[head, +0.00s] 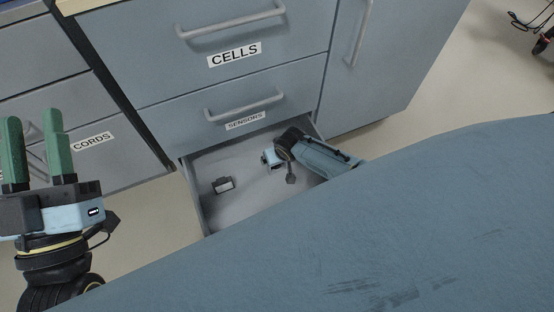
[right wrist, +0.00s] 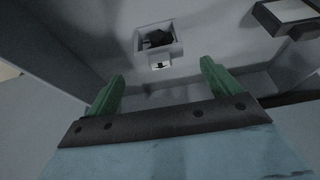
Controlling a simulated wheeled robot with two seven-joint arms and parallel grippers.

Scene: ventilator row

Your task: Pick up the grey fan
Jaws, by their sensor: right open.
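In the right wrist view, a small square grey fan (right wrist: 143,46) with a dark round middle and a small white connector lies in the open drawer. My right gripper (right wrist: 163,69) is open, its green fingers apart. The fan shows beyond and between the fingertips, and nothing is held. In the head view my right arm reaches into the drawer (head: 240,213), its fingers are hidden, and I cannot make out the fan. My left gripper (head: 32,118) is raised at the left, open and empty, away from the drawer.
A dark-framed part with a pale face (head: 224,186) lies in the drawer's left half; a similar part (right wrist: 292,13) shows at the right wrist view's upper right. Shut drawers marked SENSORS (head: 190,132) and CELLS (head: 170,75) are above. A large blue-grey surface (head: 400,220) fills the foreground.

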